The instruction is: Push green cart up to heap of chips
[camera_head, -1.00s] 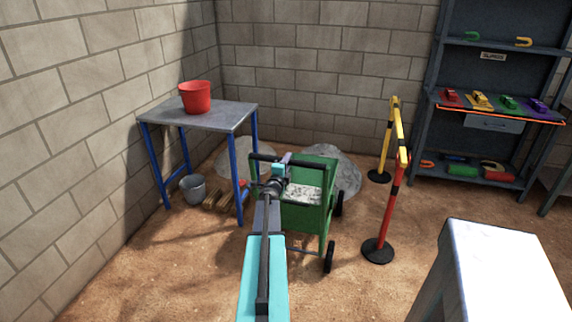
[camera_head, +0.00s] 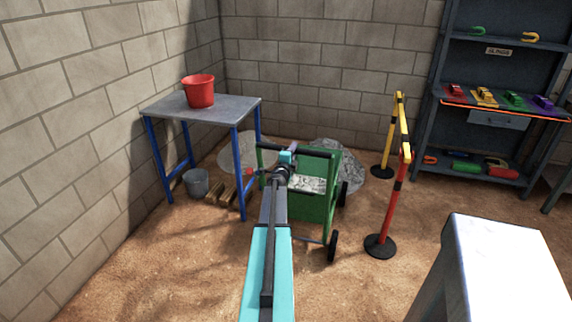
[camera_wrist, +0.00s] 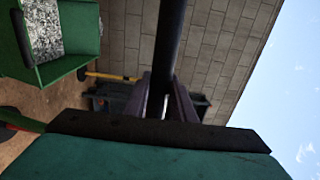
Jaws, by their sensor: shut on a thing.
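The green cart (camera_head: 312,208) stands on its wheels on the dirt floor, with grey-white chips (camera_head: 306,184) in its tray. My gripper (camera_head: 286,158) is shut on the cart's black handle bar (camera_head: 314,151). In the wrist view, the bar (camera_wrist: 171,35) runs between my gripper's fingers (camera_wrist: 164,97), and the green tray (camera_wrist: 70,68) shows at upper left. A grey heap of chips (camera_head: 347,166) lies on the floor just behind the cart, partly hidden by it. I cannot tell whether they touch. A paler round heap (camera_head: 238,149) lies to its left, partly behind the table.
A table (camera_head: 215,110) with a red bucket (camera_head: 199,92) stands left of the cart, with a grey bucket (camera_head: 196,183) below. Wooden pieces (camera_head: 220,194) lie nearby. A red-and-yellow barrier (camera_head: 395,190) stands right. A white-topped bench (camera_head: 505,270) is at front right.

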